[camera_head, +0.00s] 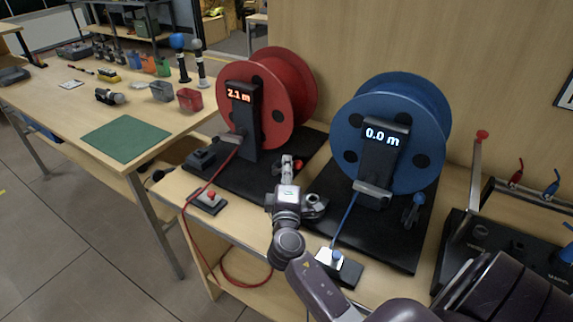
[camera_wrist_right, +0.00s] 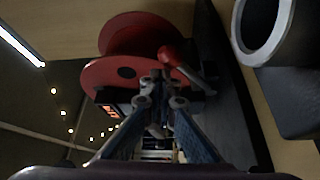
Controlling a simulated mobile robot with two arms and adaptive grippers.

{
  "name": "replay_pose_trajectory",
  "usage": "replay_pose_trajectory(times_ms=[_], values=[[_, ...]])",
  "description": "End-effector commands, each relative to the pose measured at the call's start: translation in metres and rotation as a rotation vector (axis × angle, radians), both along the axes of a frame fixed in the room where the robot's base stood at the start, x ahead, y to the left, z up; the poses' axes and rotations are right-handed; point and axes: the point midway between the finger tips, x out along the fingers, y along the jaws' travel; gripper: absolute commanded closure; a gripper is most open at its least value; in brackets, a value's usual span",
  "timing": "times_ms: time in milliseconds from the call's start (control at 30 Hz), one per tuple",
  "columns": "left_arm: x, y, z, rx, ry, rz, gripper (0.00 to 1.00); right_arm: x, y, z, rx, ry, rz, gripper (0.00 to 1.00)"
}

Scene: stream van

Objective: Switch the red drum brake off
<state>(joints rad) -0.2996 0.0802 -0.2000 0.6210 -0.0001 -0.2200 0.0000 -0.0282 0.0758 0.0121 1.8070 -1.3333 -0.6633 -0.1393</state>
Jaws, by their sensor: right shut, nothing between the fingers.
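The red drum (camera_head: 265,105) stands on a black base, and its display (camera_head: 240,97) reads 2.1 m. A small lever with a red end (camera_head: 298,164), seemingly the drum's brake, is at its right front. In the right wrist view the red lever (camera_wrist_right: 174,59) lies tilted just beyond my fingertips, with the red drum (camera_wrist_right: 120,75) behind it. My right gripper (camera_head: 287,163) is shut and empty, close beside the lever; I cannot tell whether they touch. The gripper partly hides the lever's lower part. My left gripper is not in view.
The blue drum (camera_head: 400,125), reading 0.0 m, stands to the right with a blue lever (camera_head: 415,212). A red cable (camera_head: 192,240) hangs down. Another table (camera_head: 60,95) stands left.

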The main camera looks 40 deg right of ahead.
Motion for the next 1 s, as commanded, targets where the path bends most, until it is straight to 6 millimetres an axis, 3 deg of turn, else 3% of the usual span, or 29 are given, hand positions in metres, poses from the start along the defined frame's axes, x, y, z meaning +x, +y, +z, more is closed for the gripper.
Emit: replay_pose_trajectory(times_ms=[267,700,1000], values=[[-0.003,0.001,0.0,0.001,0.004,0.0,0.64,-0.009,0.007,-0.002,-0.001,0.003,0.001,1.0],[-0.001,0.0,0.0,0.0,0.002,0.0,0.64,-0.078,0.059,-0.008,0.002,0.003,0.0,1.0],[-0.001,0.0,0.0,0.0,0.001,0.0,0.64,-0.096,0.072,-0.008,0.001,-0.001,0.0,1.0]])
